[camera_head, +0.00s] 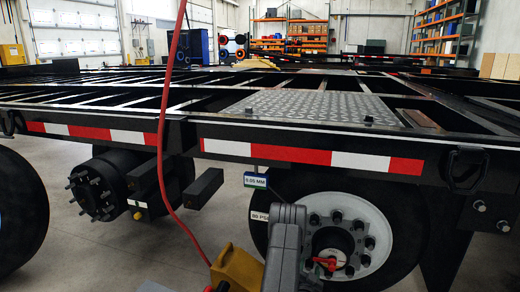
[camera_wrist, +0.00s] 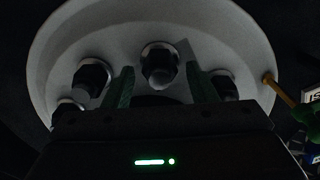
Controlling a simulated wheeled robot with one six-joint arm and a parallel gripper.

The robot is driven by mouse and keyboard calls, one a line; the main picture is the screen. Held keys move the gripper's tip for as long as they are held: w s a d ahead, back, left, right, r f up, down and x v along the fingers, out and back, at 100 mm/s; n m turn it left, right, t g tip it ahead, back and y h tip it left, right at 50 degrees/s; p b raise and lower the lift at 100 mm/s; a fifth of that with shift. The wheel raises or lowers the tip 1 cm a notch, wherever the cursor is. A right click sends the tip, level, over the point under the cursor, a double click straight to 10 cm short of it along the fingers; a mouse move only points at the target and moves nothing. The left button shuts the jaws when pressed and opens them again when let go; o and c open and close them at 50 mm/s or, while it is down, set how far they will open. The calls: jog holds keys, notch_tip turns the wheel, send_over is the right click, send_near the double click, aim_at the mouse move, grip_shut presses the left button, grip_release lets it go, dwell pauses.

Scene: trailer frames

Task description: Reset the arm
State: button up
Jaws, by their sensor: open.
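My gripper (camera_wrist: 161,88) shows in the wrist view with its two dark green fingers apart. A dark lug nut (camera_wrist: 159,68) on the pale wheel rim (camera_wrist: 215,35) appears between the fingers; I cannot tell whether they touch it. In the head view, my grey arm (camera_head: 285,245) reaches up in front of the wheel's left side. The fingers cannot be made out there. The white rim (camera_head: 377,222) carries several dark lug nuts around its hub, with a small red part (camera_head: 325,263) at the hub.
The trailer frame (camera_head: 300,155) with its red-and-white strip spans the view above the wheel. A red hose (camera_head: 163,150) hangs at left, ending near a yellow block (camera_head: 237,268).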

jog(key=n, duration=0.7)
jog(key=shift+a, duration=0.15)
jog(key=shift+p+v, duration=0.6)
jog(key=shift+v, duration=1.2)
